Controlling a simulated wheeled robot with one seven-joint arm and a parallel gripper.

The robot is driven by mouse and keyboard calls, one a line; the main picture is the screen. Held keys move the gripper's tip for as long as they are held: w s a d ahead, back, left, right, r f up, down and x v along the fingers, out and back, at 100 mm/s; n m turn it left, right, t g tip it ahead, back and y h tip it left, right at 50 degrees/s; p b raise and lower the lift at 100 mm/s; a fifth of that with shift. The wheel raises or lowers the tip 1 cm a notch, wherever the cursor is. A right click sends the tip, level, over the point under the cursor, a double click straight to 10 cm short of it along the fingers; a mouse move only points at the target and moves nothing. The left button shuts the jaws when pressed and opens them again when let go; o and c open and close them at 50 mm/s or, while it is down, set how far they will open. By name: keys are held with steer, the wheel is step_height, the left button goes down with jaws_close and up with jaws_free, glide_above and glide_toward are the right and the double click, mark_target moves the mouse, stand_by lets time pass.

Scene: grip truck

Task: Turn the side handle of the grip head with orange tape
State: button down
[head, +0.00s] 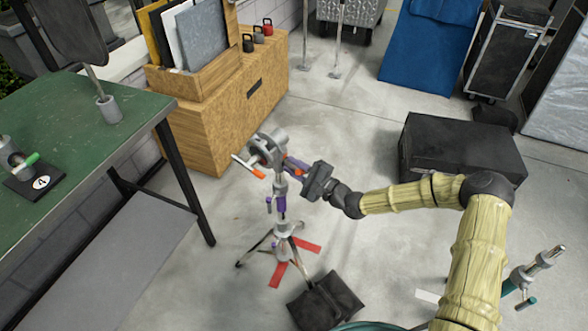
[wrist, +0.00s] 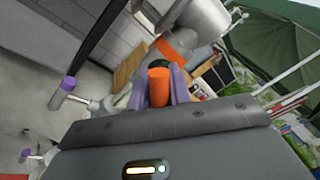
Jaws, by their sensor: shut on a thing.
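The grip head (head: 268,148) is a grey metal clamp on top of a slim stand. A band of orange tape (wrist: 176,50) shows on it in the wrist view. An orange-tipped side handle (wrist: 158,86) stands between my gripper's two purplish fingers in the wrist view. My gripper (head: 296,166) reaches the head from the right and is shut on that handle. The fingers partly hide the handle's inner end, and the gripper body hides what lies below it.
The stand (head: 282,230) has purple-ended handles lower down and spread legs near red floor tape (head: 280,274). A black bag (head: 325,300) lies at its foot. A green table (head: 85,140) is at left, a wooden crate (head: 215,115) behind. A black case (head: 460,150) stands right.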

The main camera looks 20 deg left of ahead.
steer(key=m+b, duration=0.1)
steer(key=m, duration=0.3)
steer(key=shift+f+m+b, duration=0.15)
steer(key=shift+m+b, duration=0.15)
steer(key=shift+b, duration=0.05)
steer(key=shift+m+b, duration=0.35)
steer(key=shift+m, duration=0.65)
steer(key=c, duration=1.3)
jaws_free()
steer(key=v, duration=1.7)
steer(key=shift+s+d+p, duration=0.2)
steer(key=shift+p, duration=0.1)
